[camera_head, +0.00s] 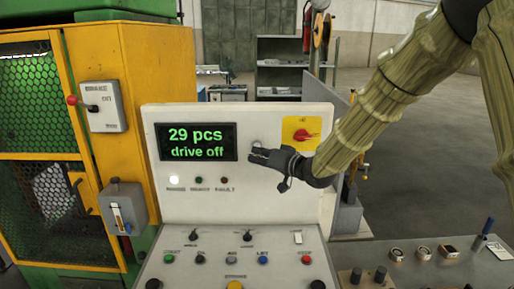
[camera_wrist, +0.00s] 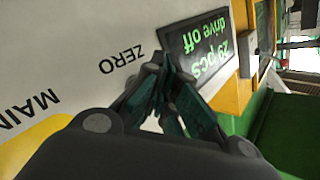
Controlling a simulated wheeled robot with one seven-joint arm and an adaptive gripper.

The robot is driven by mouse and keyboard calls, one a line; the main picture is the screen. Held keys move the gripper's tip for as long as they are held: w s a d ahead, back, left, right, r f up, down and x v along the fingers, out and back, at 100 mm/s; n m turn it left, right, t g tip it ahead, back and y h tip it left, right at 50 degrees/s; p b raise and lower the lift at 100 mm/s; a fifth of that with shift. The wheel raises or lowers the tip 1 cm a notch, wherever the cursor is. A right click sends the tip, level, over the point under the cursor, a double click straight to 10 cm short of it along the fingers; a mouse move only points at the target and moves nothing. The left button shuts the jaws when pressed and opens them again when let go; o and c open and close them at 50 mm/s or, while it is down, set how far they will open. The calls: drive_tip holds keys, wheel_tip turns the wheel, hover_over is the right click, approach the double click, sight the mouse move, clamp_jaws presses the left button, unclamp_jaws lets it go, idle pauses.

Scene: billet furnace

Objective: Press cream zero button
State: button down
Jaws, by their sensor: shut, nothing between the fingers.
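The cream zero button (camera_head: 256,144) shows as a small pale round shape on the light control panel, just right of the display and partly covered by my gripper. My gripper (camera_head: 252,156) is shut and empty, its tips close to the panel at the button. I cannot tell whether they touch it. In the wrist view the shut fingers (camera_wrist: 160,62) point at the panel beside the printed word ZERO (camera_wrist: 121,56). The button cannot be made out for sure there; the fingers cover that area.
The display (camera_head: 195,141) reads "29 pcs drive off". A red switch on a yellow plate (camera_head: 290,122) sits right of my gripper. Below are indicator lamps (camera_head: 198,180), and a sloped desk (camera_head: 240,262) with several knobs and buttons. A yellow caged machine (camera_head: 160,60) stands left.

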idle(0.7)
drive_tip(key=shift+w+p, duration=0.3)
drive_tip(key=shift+w, duration=0.1)
drive_tip(key=shift+w, duration=0.4)
idle(0.8)
drive_tip(key=shift+s, duration=0.85)
drive_tip(key=s, duration=0.5)
idle(0.6)
idle(0.5)
